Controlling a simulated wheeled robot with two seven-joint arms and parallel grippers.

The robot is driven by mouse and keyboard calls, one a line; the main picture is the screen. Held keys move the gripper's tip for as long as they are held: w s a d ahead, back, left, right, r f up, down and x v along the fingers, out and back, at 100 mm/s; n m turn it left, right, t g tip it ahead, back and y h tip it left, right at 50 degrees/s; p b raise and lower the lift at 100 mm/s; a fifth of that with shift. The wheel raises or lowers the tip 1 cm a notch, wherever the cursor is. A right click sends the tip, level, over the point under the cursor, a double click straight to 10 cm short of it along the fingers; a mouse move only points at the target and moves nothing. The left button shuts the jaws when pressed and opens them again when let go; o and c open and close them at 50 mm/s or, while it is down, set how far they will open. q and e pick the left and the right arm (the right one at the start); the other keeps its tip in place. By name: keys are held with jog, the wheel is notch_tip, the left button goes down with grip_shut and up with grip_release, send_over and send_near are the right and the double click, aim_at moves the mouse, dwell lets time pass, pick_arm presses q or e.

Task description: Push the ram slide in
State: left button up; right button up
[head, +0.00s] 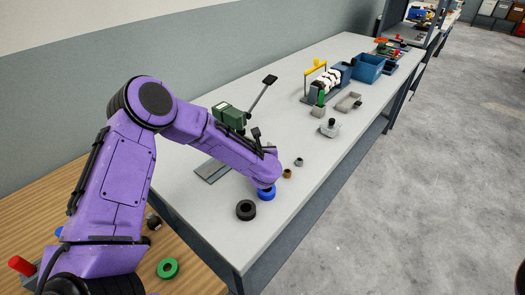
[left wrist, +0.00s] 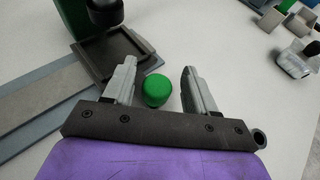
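The green press (head: 229,115) with its raised lever stands on the grey table, partly behind my purple left arm. In the left wrist view, a dark square tray-like slide (left wrist: 112,50) sits under the press's black ram (left wrist: 104,12). A green round knob (left wrist: 157,90) shows in front of the slide; whether they are joined is not clear. My left gripper (left wrist: 158,78) is open, with the knob between its fingers and closer to the left finger. No grip is visible. In the head view my arm hides the gripper's fingers. My right gripper is not in view.
Small parts, a roller machine (head: 330,82) and a blue bin (head: 370,68) stand farther back. The table's right edge is open.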

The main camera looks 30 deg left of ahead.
pick_arm(q)
jog(key=b+v, duration=0.2)
jog(key=v, duration=0.7)
jog(key=shift+s+d+r+b, duration=0.15)
jog(key=shift+s+d+b, duration=0.1)
jog(key=shift+b, duration=0.1)
jog(key=shift+s+d+r, duration=0.15)
jog(key=shift+s+r, duration=0.05)
jog(key=shift+s, duration=0.1)
jog(key=shift+d, duration=0.1)
